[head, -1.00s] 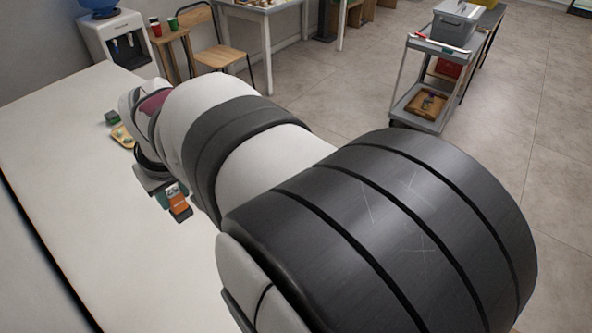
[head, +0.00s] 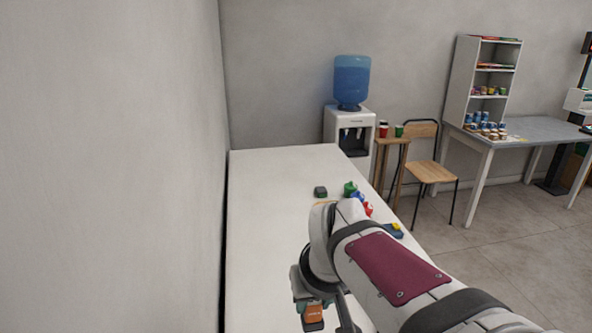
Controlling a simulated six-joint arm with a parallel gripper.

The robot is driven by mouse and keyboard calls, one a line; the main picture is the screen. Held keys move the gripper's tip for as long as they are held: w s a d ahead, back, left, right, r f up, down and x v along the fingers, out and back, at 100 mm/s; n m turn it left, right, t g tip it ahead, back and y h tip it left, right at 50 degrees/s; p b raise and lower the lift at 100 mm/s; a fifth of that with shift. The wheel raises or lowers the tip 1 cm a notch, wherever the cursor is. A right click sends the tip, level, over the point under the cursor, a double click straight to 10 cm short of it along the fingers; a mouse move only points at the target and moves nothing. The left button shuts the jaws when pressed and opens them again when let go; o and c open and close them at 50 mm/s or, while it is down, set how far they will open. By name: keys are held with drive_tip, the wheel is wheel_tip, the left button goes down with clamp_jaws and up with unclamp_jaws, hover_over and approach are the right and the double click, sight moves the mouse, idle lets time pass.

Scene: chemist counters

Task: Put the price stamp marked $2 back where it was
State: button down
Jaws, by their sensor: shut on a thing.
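My gripper (head: 308,302) is low over the white counter, at the lower middle of the head view. It is shut on a small stamp-like block (head: 314,316) with an orange top and a dark lower part. Its mark is too small to read, and my gripper hides part of it. Further back on the counter stand small coloured things: a green one (head: 350,188), a blue one (head: 358,197) and a red one (head: 368,209). I cannot tell whether any is a stamp marked $2.
The white counter (head: 265,215) is clear on its left side, along the wall. A small dark block (head: 320,192) stands apart near the back. A blue and yellow thing (head: 392,230) lies at the right edge. A water dispenser (head: 350,122) and a chair (head: 430,172) stand beyond.

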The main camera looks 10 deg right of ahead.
drive_tip(key=w+d+f+m+h, duration=0.1)
drive_tip(key=d+f+m, duration=0.15)
drive_tip(key=d, duration=0.85)
drive_tip(key=d+f+m+h, duration=0.15)
drive_tip(key=d+f, duration=0.25)
drive_tip(key=d, duration=0.6)
drive_tip(key=s+d+f+m+g, duration=0.15)
drive_tip(key=s+d+f, duration=0.35)
drive_tip(key=d, duration=0.5)
drive_tip(key=s+d+f+m, duration=0.2)
drive_tip(key=s+d+m, duration=0.1)
drive_tip(key=s+d, duration=0.6)
drive_tip(key=shift+m+h, duration=0.25)
drive_tip(key=shift+h, duration=0.1)
drive_tip(key=w+f, duration=0.3)
drive_tip(key=w, duration=0.1)
drive_tip(key=w+f, duration=0.8)
drive_tip(key=shift+w+a+f, duration=0.1)
drive_tip(key=shift+w+a, duration=0.1)
drive_tip(key=shift+f, duration=0.1)
drive_tip(key=shift+f, duration=0.1)
